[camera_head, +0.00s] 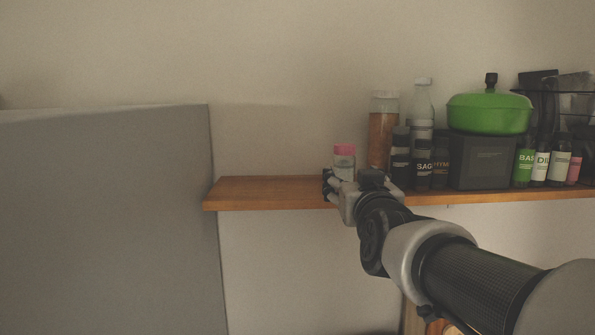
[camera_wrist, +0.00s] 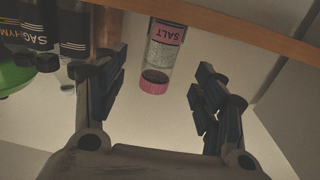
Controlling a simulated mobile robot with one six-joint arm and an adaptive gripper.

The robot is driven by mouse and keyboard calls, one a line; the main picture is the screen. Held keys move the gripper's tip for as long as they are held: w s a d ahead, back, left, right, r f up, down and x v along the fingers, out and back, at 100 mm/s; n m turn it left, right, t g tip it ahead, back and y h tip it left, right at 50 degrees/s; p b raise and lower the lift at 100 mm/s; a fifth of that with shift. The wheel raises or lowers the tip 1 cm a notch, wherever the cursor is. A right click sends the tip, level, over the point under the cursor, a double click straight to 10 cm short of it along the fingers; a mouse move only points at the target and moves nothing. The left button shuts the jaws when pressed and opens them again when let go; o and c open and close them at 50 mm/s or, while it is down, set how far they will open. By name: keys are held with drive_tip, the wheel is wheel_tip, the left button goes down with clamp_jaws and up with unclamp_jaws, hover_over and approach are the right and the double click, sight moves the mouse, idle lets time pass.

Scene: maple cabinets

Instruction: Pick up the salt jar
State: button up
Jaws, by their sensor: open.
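The salt jar (camera_head: 344,160) is a small clear jar with a pink lid, standing on the wooden shelf (camera_head: 262,188) near its left end. In the wrist view, the salt jar (camera_wrist: 161,55) appears upside down with its "SALT" label readable in reverse orientation. My gripper (camera_head: 333,185) is at the shelf's front edge by the jar, and the jar's base is partly hidden behind it. In the wrist view, my open gripper (camera_wrist: 163,76) has one finger on each side of the jar's lid end, with a gap on both sides. Nothing is held.
Dark-capped spice jars (camera_head: 423,168) stand right of the salt jar, with a tall orange-brown jar (camera_head: 382,130) and a glass bottle (camera_head: 422,105) behind. A green pot (camera_head: 489,112) sits on a dark box (camera_head: 482,163). The shelf's left end is clear. A grey cabinet (camera_head: 105,220) stands at left.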

sight(346, 172)
drive_tip(key=w+p, duration=0.2)
drive_tip(key=w, duration=0.6)
drive_tip(key=shift+w+p, duration=0.3)
drive_tip(key=shift+p, duration=0.05)
drive_tip(key=shift+s+r, duration=0.1)
drive_tip(key=shift+s, duration=0.1)
drive_tip(key=shift+c, duration=0.4)
drive_tip(key=shift+w, duration=0.1)
drive_tip(key=c, duration=1.3)
